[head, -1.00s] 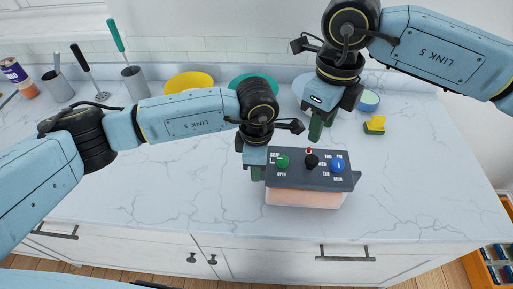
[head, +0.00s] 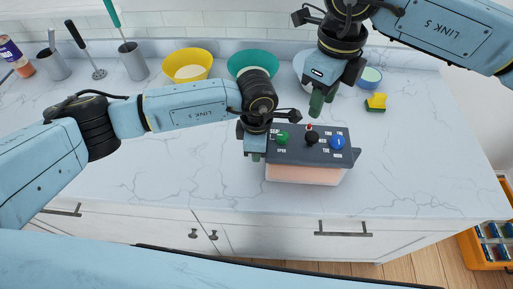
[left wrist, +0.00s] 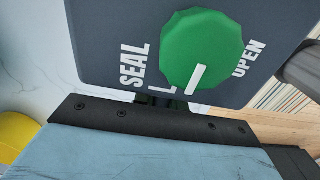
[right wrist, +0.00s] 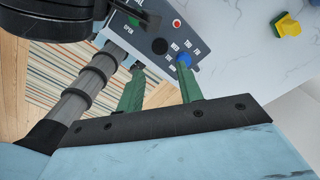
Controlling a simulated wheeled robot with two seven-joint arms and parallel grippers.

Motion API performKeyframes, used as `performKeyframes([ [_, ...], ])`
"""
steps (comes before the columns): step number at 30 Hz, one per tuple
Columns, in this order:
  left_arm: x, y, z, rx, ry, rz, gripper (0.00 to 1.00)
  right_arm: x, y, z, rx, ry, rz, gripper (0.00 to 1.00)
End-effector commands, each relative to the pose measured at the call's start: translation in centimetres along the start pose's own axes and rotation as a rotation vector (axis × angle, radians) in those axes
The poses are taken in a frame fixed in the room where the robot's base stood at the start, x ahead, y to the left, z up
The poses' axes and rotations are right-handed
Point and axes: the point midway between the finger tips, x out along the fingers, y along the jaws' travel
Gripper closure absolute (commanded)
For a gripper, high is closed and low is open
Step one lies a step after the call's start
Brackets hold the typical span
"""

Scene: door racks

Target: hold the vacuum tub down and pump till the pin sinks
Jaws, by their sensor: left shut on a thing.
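The vacuum tub (head: 305,174) has a pale pink body and a dark lid (head: 340,155), near the counter's front edge. On the lid are a green dial (head: 282,138) between SEAL and OPEN, a black pump knob (head: 312,137), a blue dial (head: 337,142) and a red pin (head: 309,126), which stands up. The green dial fills the left wrist view (left wrist: 203,50), its white mark towards the gripper. My left gripper (head: 256,154) is shut on the tub at its left end; its fingertips are mostly hidden. My right gripper (head: 317,104) is open and empty, above and behind the lid.
A yellow bowl (head: 187,62), a teal bowl (head: 252,62) and a yellow-green sponge (head: 376,102) stand at the back. Grey utensil holders (head: 133,62) are at back left. The counter is clear right of the tub.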

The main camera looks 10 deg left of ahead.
Motion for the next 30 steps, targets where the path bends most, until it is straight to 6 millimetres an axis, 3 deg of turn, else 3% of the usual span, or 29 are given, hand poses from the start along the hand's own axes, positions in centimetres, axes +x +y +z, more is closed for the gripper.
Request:
performKeyframes([
  [5,0.0,0.0,0.0,0.000,0.000,0.000,1.00,0.0,0.0,0.0,0.000,0.000,0.000,0.62],
  [8,0.0,0.0,0.0,0.000,0.000,0.001,1.00,0.1,0.0,0.0,0.018,0.000,0.000,0.53],
  [19,-0.1,0.0,0.0,-0.001,-0.001,0.001,1.00,2.4,0.0,0.0,0.361,0.000,0.000,0.53],
  [25,-0.1,0.0,0.0,-0.001,-0.001,0.001,1.00,3.7,0.0,0.0,0.409,0.003,0.001,0.53],
  [30,-0.1,0.1,0.0,-0.001,-0.001,0.001,1.00,5.9,0.0,-0.1,0.408,0.004,0.002,0.53],
])
